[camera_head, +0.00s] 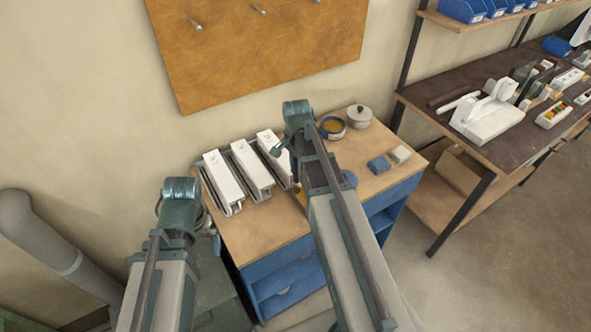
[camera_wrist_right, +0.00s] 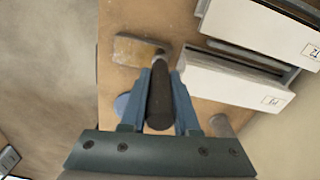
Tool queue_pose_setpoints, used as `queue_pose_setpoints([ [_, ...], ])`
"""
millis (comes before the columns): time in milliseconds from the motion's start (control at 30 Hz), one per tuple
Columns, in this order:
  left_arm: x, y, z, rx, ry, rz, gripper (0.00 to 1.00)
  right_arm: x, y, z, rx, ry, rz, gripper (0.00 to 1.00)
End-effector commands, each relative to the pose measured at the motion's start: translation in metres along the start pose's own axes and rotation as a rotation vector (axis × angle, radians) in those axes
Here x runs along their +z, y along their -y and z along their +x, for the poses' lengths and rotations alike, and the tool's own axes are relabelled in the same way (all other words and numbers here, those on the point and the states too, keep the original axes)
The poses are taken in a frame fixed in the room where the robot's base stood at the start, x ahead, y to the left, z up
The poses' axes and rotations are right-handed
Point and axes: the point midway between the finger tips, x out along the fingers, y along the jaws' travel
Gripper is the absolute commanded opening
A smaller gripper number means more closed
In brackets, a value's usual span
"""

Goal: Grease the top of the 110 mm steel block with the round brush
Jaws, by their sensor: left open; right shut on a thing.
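I cannot tell which is the 110 mm block.
A tin with yellowish contents (camera_head: 332,127) and a lidded pot (camera_head: 359,116) stand at the back of the wooden bench (camera_head: 262,232). A blue block (camera_head: 378,164) and a pale block (camera_head: 400,154) lie at right.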

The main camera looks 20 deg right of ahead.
Motion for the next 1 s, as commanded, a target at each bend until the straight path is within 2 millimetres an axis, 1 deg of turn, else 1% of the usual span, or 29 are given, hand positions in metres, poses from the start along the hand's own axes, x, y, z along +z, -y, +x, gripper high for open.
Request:
queue_pose_setpoints([
  [300, 0.000, 0.000, -0.002, 0.000, 0.000, 0.000, 1.00, -0.027, -0.004, -0.001, 0.000, 0.000, 0.002, 0.00],
  [433, 0.000, 0.000, -0.002, 0.000, 0.000, 0.000, 1.00, -0.035, -0.005, -0.002, 0.000, 0.000, 0.001, 0.00],
  [633, 0.000, 0.000, -0.002, 0.000, 0.000, 0.000, 1.00, -0.035, -0.007, -0.001, 0.000, 0.000, 0.000, 0.00],
  [867, 0.000, 0.000, 0.000, 0.000, 0.000, 0.000, 1.00, -0.033, -0.018, 0.000, 0.000, 0.000, 0.000, 0.00],
  [1000, 0.000, 0.000, -0.001, 0.000, 0.000, 0.000, 1.00, -0.033, -0.018, 0.000, 0.000, 0.000, 0.000, 0.00],
])
